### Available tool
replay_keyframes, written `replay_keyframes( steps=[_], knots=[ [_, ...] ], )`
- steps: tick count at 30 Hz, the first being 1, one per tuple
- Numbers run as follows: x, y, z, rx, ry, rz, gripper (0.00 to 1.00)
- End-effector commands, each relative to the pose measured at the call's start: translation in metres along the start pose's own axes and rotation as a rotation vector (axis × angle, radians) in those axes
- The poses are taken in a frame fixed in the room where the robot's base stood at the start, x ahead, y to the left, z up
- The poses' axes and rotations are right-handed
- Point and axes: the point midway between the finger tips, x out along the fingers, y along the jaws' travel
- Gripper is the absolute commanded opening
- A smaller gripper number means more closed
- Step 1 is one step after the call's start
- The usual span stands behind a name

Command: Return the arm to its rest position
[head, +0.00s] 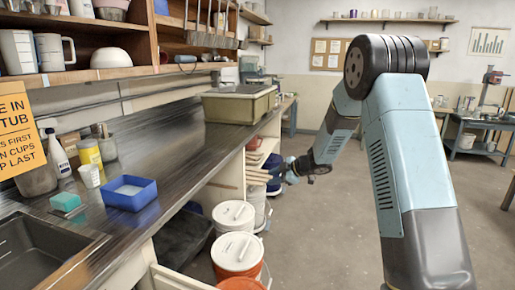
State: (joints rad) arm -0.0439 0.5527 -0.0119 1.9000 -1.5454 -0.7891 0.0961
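My arm rises from the lower right, bends at a high elbow and slopes down to the left over the floor beside the counter. My gripper (289,171) is at the low end of the forearm, close to the open shelves under the counter. It looks small and dark against the shelf items, so I cannot tell whether its fingers are open or shut. I cannot make out anything held in it.
The counter (180,160) runs along the left, with a blue tub (131,194), a bottle (57,155) and a large tan bin (239,105). White-lidded buckets (236,252) stand on the floor below. Open floor (330,220) lies between the counter and my arm.

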Motion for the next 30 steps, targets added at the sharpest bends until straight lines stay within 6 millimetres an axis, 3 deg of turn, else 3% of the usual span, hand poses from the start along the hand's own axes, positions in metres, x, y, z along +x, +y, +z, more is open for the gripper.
replay_keyframes(
  steps=[6, 14, 23, 30],
  knots=[
    [-0.067, 0.047, -0.021, 0.077, -0.172, 0.203, 0.33],
    [-0.156, 0.072, -0.041, 0.223, -0.36, 0.411, 0.33],
    [-0.26, 0.056, -0.064, 0.449, -0.54, 0.593, 0.33],
    [-0.331, 0.011, -0.085, 0.668, -0.649, 0.682, 0.33]
  ],
)
